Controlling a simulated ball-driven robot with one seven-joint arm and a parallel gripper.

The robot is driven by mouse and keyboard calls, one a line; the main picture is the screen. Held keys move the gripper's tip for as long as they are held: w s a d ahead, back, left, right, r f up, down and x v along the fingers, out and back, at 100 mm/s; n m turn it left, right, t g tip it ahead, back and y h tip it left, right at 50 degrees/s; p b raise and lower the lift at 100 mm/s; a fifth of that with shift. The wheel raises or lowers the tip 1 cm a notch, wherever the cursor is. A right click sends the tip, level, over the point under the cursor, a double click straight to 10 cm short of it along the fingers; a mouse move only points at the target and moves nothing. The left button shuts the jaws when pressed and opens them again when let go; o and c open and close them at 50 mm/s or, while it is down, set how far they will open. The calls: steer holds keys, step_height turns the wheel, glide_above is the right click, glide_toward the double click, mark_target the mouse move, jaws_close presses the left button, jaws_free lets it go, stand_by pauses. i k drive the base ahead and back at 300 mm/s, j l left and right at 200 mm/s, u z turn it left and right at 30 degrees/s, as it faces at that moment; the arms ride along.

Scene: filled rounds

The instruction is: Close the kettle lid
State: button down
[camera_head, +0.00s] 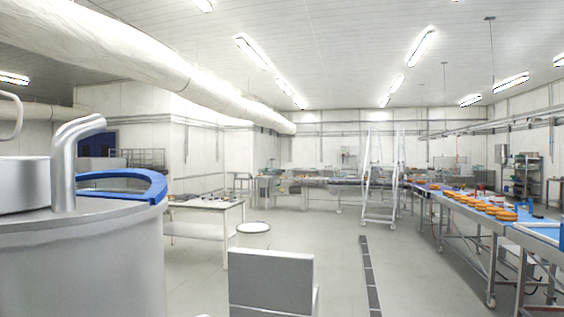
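A large steel kettle (85,260) fills the lower left, cut off by the left edge. Part of its top is edged by a curved blue rim (158,185), with an opening or glassy area inside it. A bent steel pipe (63,170) rises from the top, and a low steel cylinder (22,187) stands beside it. A thin grey looped bar (15,130) shows at the left edge. I cannot tell which part is the lid or how far it is open. My gripper is not in view.
A grey box-like panel (270,282) stands at bottom centre, near a round stool (253,228) and a white table (210,206). A long blue-topped conveyor table (465,204) with orange rounds runs along the right. Grey floor (335,230) is open between them.

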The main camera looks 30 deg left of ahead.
mark_target(157, 189)
steer(key=i+l+z, duration=0.3)
steer(key=i, duration=0.2)
steer(key=i+l+z, duration=0.15)
steer(key=i+z, duration=0.2)
steer(key=i+u, duration=0.35)
steer(key=i, duration=0.4)
steer(key=i+l+u, duration=0.3)
steer(key=i, duration=0.4)
steer(key=i+j+u, duration=0.1)
steer(key=i+u, duration=0.15)
steer(key=i, duration=0.7)
steer(key=i+l+u, duration=0.1)
steer(key=i+u, duration=0.2)
steer(key=i, duration=0.7)
steer(key=i+u, duration=0.15)
steer(key=i, duration=0.65)
steer(key=i+l+u, duration=0.1)
steer(key=i, duration=0.75)
steer(key=i+u, duration=0.3)
steer(key=u, duration=0.15)
steer(key=i+u, duration=0.25)
steer(key=u, duration=0.25)
steer(key=i+l+u, duration=0.2)
steer(key=u, duration=0.25)
steer(key=i+l, duration=0.05)
